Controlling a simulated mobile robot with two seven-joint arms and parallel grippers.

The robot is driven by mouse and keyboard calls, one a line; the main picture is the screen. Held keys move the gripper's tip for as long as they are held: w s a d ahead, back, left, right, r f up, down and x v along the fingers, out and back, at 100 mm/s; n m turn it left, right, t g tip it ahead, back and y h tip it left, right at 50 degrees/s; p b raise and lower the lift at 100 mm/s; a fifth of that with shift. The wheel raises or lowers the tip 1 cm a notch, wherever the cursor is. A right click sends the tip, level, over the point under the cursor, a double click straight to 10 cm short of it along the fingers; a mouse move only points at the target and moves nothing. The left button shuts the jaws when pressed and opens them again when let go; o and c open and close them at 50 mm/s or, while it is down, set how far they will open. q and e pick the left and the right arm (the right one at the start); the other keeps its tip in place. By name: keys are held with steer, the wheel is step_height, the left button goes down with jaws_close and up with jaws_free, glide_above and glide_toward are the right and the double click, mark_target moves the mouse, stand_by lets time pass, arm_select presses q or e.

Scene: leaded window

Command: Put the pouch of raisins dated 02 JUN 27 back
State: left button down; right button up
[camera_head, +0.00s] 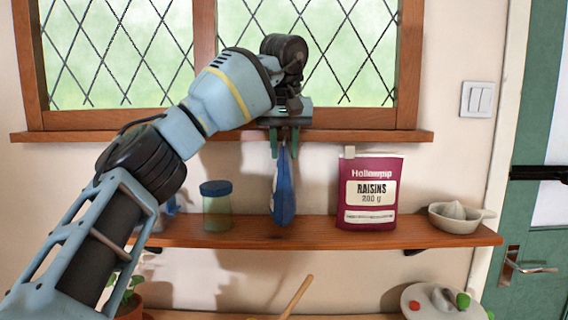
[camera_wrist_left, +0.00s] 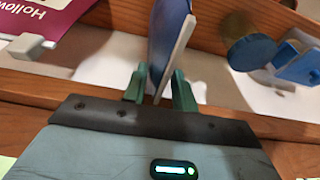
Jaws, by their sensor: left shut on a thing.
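My left gripper (camera_head: 284,142) is shut on a blue pouch (camera_head: 284,195), seen edge-on. The pouch hangs upright below the fingers over the middle of the shelf (camera_head: 320,232); I cannot tell whether its bottom touches the wood. In the left wrist view the gripper (camera_wrist_left: 160,88) pinches the blue pouch (camera_wrist_left: 160,35) at a pale strip along its edge. A purple pouch (camera_head: 368,205) labelled "RAISINS 200 g" stands upright on the shelf, right of the gripper, with a pale clip at its top left. It also shows in the left wrist view (camera_wrist_left: 85,30). No date is readable on either pouch. My right gripper is out of view.
A jar with a blue lid (camera_head: 216,205) stands left of the held pouch, with another blue item partly behind my arm. A pale juicer bowl (camera_head: 461,216) stands at the shelf's right end. The window sill (camera_head: 375,135) juts out above the shelf.

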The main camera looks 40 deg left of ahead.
arm_select(q)
steer(key=shift+s+p+x, duration=0.15)
steer(key=shift+p+x, duration=0.05)
steer(key=shift+x, duration=0.55)
steer(key=shift+s+p+x, duration=0.15)
steer(key=shift+s+x, duration=0.05)
steer(key=shift+x, duration=0.5)
steer(key=shift+d+f, duration=0.2)
steer(key=shift+f, duration=0.05)
steer(key=c, duration=1.1)
jaws_free()
steer(key=shift+f, duration=0.1)
steer(key=v, duration=1.2)
